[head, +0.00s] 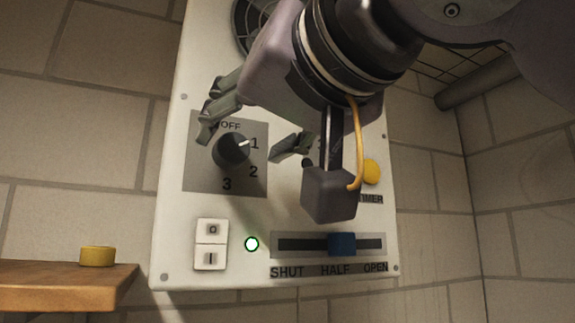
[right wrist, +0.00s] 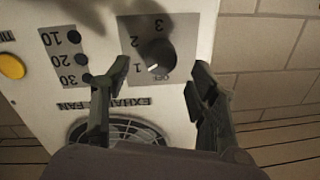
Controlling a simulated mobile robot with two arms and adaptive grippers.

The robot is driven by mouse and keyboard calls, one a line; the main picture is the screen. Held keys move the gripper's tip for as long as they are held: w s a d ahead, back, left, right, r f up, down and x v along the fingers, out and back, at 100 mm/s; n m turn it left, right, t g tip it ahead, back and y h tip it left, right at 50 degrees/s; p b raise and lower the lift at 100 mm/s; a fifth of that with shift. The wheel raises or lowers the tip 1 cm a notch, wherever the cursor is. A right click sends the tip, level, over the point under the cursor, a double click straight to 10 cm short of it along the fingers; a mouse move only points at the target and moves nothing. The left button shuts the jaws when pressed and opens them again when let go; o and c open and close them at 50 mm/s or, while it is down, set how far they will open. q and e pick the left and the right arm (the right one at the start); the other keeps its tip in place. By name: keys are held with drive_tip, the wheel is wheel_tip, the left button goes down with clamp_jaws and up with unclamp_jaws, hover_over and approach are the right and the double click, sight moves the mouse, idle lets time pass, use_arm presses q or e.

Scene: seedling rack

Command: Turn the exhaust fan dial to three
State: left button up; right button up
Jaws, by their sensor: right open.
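The exhaust fan dial (head: 229,152) is a round black knob on a grey plate marked OFF, 1, 2 and 3. Its white pointer line is turned toward the 1. In the right wrist view the dial (right wrist: 157,58) appears upside down, with its white line again near the 1. My right gripper (head: 246,142) is open, one finger on each side of the dial. In the wrist view its fingers (right wrist: 160,72) show gaps to the knob; contact is not visible. My left gripper is out of view.
The pale panel (head: 172,235) also holds a blue slider (head: 342,244) near HALF, a rocker switch (head: 211,244), a lit green lamp (head: 251,244) and a yellow timer button (head: 372,172). A wooden shelf (head: 60,285) with a yellow object (head: 97,256) is at lower left.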

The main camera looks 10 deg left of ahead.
sight(235, 148)
drive_tip(key=shift+p+x, duration=0.6)
drive_tip(key=shift+x, duration=1.4)
drive_tip(key=shift+s, duration=0.1)
drive_tip(key=shift+c, duration=0.4)
drive_tip(key=c, duration=1.1)
